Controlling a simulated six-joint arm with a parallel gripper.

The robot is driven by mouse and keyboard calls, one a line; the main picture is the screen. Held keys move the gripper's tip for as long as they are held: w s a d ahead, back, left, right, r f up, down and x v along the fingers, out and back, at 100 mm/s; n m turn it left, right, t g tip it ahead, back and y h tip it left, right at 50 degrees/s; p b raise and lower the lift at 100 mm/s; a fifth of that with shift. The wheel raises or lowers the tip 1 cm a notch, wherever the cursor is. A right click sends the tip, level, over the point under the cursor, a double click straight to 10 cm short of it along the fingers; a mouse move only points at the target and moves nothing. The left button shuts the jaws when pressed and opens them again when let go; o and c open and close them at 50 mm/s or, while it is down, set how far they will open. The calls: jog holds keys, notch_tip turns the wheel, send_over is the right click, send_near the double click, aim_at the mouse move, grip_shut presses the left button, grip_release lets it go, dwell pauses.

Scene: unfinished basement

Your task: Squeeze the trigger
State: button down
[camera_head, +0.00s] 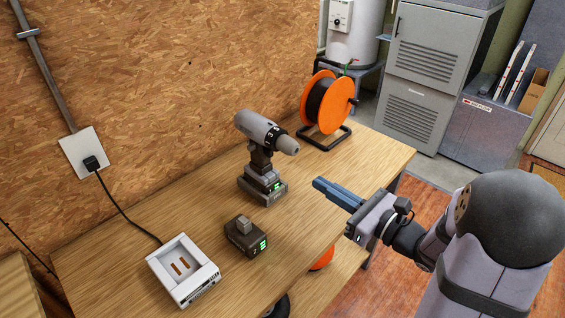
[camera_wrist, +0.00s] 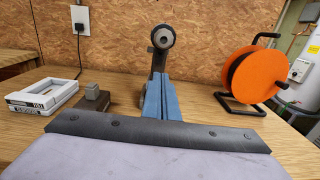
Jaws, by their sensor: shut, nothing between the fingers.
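A grey and dark cordless drill (camera_head: 262,155) stands upright on its battery on the wooden workbench. Its chuck points right and toward the front in the head view. In the wrist view the drill (camera_wrist: 161,40) faces me chuck-on, and my fingers hide most of its handle and base. The trigger is too small or hidden to make out. My gripper (camera_head: 337,194) is shut and empty, with its blue fingers together, to the right of the drill's base and apart from it. In the wrist view the fingers (camera_wrist: 161,98) point at the drill's handle.
A spare battery (camera_head: 246,237) and a white charger (camera_head: 183,270) stand on the workbench (camera_head: 330,170), left of the drill in the wrist view. The charger's cord runs to a wall outlet (camera_head: 85,155). An orange cable reel (camera_head: 328,103) stands at the bench's far end. Chipboard backs the bench.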

aim_at(272, 153)
dwell(0.4)
jog(key=p+x, duration=0.2)
jog(key=x, duration=1.2)
jog(key=shift+p, duration=0.35)
jog(key=shift+b+x, duration=0.7)
jog(key=shift+x, duration=0.35)
jog(key=shift+w, duration=0.1)
dwell(0.4)
jog(key=b+v, duration=0.2)
jog(key=v, duration=1.2)
